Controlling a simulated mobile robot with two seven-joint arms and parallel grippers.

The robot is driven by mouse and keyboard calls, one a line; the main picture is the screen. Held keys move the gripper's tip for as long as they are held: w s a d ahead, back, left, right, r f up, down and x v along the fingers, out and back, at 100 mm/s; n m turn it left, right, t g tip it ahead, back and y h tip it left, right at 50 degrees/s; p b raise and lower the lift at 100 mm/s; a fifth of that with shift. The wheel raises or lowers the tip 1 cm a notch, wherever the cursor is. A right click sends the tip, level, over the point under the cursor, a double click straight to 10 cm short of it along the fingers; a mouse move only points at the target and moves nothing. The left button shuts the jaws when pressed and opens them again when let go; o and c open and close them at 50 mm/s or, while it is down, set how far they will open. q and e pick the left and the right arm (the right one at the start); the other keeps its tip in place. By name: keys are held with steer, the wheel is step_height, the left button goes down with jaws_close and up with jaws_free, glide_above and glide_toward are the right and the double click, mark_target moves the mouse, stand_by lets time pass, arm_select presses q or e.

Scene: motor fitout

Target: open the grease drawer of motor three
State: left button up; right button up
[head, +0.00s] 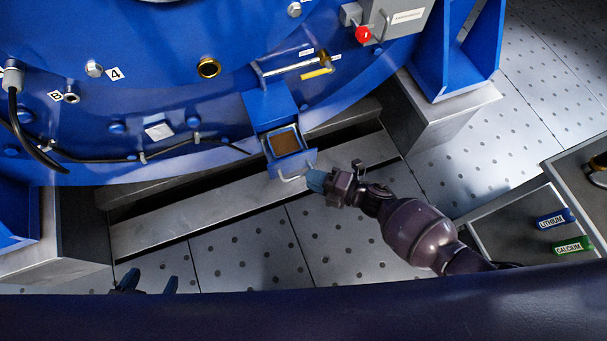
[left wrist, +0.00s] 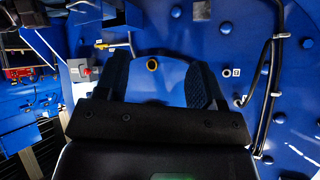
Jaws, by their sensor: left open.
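The blue motor (head: 170,60) fills the upper left of the head view and faces me in the left wrist view (left wrist: 235,45). Its grease drawer (head: 285,143) stands out from the lower casing, open at the top, with brown material inside. A metal bar handle (head: 292,177) is on its front. My right gripper (head: 316,181) has its blue fingertips at the handle's right end; I cannot tell whether they grip it. My left gripper (head: 148,283) is low at the left, away from the drawer. In the left wrist view its fingers (left wrist: 158,78) are apart and empty.
A brass-rimmed port (head: 208,68) and a grey box with a red knob (head: 363,34) are on the casing. A steel step (head: 200,213) runs below the drawer. Lithium (head: 555,219) and calcium (head: 573,245) tubes lie in a tray at the right.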

arm_select(q)
steer(key=shift+s+a+f+p, duration=0.2)
steer(key=shift+s+p, duration=0.25)
steer(key=shift+s, duration=0.15)
arm_select(e)
steer(key=v, duration=0.6)
steer(key=shift+d, duration=0.4)
arm_select(q)
steer(key=shift+w, duration=0.2)
arm_select(e)
steer(key=shift+s, duration=0.15)
arm_select(q)
steer(key=shift+d, duration=0.15)
arm_select(e)
steer(key=shift+d, duration=0.1)
